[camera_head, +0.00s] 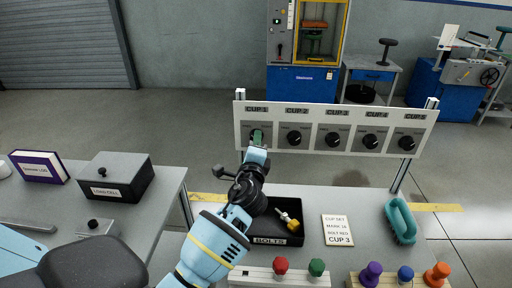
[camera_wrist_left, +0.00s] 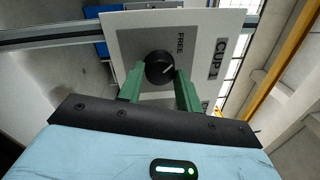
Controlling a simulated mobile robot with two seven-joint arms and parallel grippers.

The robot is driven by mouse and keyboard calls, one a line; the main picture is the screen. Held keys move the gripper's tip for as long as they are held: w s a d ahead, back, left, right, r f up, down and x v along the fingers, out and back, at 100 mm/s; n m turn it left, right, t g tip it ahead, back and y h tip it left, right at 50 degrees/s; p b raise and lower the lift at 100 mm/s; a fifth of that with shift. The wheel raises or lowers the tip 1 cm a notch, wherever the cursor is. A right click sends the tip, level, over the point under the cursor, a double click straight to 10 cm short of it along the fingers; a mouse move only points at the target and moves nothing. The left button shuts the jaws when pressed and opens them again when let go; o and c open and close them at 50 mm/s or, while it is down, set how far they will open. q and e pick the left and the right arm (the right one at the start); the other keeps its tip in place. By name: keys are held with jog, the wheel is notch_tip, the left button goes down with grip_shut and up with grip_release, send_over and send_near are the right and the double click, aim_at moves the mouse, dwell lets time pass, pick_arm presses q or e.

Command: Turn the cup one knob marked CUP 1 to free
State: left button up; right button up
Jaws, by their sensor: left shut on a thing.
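A white panel (camera_head: 250,149) carries a row of black knobs under labels CUP 1 to CUP 5. My left gripper (camera_head: 257,139) reaches up to the CUP 1 position at the panel's left end and hides that knob in the head view. In the left wrist view the black CUP 1 knob (camera_wrist_left: 159,67) sits between the green fingers of my left gripper (camera_wrist_left: 160,88), which are shut on it. The knob's white pointer line slants up and right, towards the side of the word FREE (camera_wrist_left: 181,45). My right gripper is not in view.
Below the panel, a black BOLTS tray (camera_head: 291,238) holds a small bolt-like part. A CUP SET card (camera_head: 337,230) and a teal handle-shaped object (camera_head: 400,221) lie to its right. Coloured knobs stand on blocks in front.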

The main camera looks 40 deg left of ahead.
pick_arm(q)
jog(key=shift+n, duration=0.5)
jog(key=o, duration=1)
jog(key=shift+b+v, duration=0.3)
jog(key=shift+v, duration=3.65)
